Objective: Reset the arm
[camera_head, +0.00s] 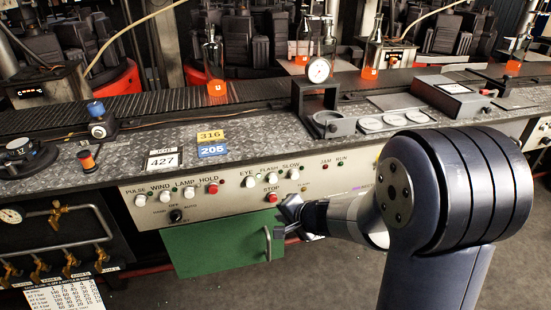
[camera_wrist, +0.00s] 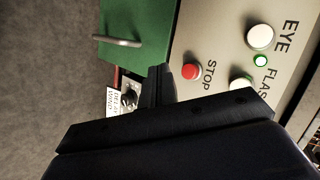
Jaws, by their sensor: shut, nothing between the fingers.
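My arm reaches in from the right in the head view. My gripper (camera_head: 291,207) is at the front panel (camera_head: 325,183) of the bench, just right of and below the red STOP button (camera_head: 270,197). Its fingers are shut with nothing between them. In the wrist view my gripper (camera_wrist: 158,88) is seen as dark fingers pointing toward the green door, with the red STOP button (camera_wrist: 190,71) beside them. I cannot tell whether the fingers touch the panel.
A green door (camera_head: 228,249) with a metal handle hangs below the panel, close to my gripper. Several buttons and a black selector knob (camera_head: 176,215) line the panel. Bottles with orange liquid (camera_head: 216,88) stand along the conveyor (camera_head: 170,99). Floor (camera_head: 330,275) in front is clear.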

